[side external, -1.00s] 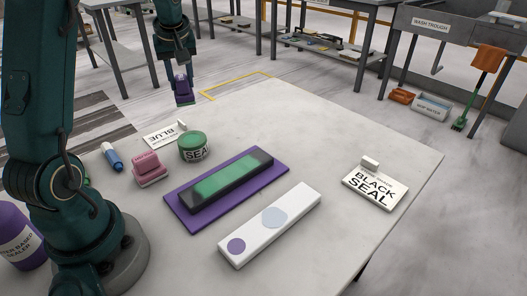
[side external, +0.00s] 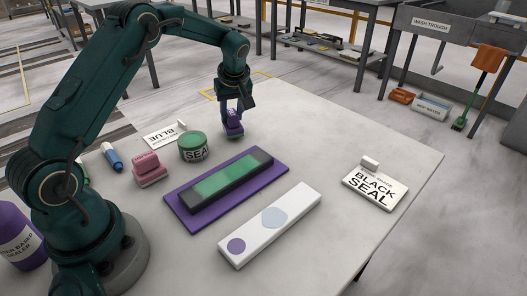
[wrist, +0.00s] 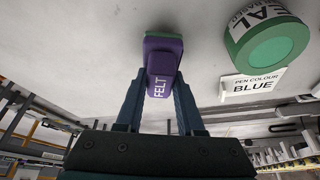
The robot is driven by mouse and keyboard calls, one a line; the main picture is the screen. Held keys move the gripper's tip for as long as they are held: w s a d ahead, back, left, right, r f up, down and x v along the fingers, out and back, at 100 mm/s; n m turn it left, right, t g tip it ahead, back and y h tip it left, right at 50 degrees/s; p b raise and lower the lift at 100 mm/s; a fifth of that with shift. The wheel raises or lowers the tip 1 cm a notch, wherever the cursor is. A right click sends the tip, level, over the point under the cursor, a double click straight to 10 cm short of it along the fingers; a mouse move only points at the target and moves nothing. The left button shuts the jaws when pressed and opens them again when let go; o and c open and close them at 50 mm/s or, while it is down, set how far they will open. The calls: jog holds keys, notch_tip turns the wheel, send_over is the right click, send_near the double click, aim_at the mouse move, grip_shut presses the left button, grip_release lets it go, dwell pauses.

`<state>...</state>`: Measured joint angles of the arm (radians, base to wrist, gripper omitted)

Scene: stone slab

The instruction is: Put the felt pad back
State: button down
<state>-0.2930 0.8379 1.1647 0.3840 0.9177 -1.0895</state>
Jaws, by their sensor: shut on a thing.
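The felt pad is a small purple block marked FELT (wrist: 164,60) with a greenish layer along its far side in the wrist view. My gripper (wrist: 165,92) is shut on it, one finger on each side. In the side view my gripper (side external: 232,110) holds the purple pad (side external: 233,127) at the back of the slab, right of the green SEAL tin (side external: 195,147). I cannot tell whether the pad touches the slab. A purple mat (side external: 278,174) lies mid-slab, bearing a dark-ended bar with a green middle (side external: 222,181).
A pink stacked block (side external: 149,170), a blue pen (side external: 112,157) and a BLUE card (side external: 160,137) are left. A BLACK SEAL card (side external: 375,188) is right. The slab's right side is mostly clear.

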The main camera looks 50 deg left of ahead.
jog(key=shift+f, duration=0.35)
jog(key=shift+f, duration=0.1)
jog(key=c, duration=0.5)
grip_release()
jog(key=v, duration=1.2)
jog(key=s+d+r+m+t+h, duration=0.2)
jog(key=s+d+r+m, duration=0.35)
jog(key=s+d, duration=0.2)
jog(key=s+d+f+m, duration=0.1)
jog(key=s+d+m, duration=0.1)
jog(key=s, duration=0.2)
jog(key=s+d+f+m+t+h, duration=0.1)
jog(key=s+d+m, duration=0.1)
jog(key=s, duration=0.3)
jog(key=s+d+f+m+h, duration=0.1)
jog(key=s+d+m, duration=0.1)
jog(key=s+m, duration=0.2)
jog(key=shift+s+d+f+t, duration=0.4)
jog(key=shift+s, duration=0.05)
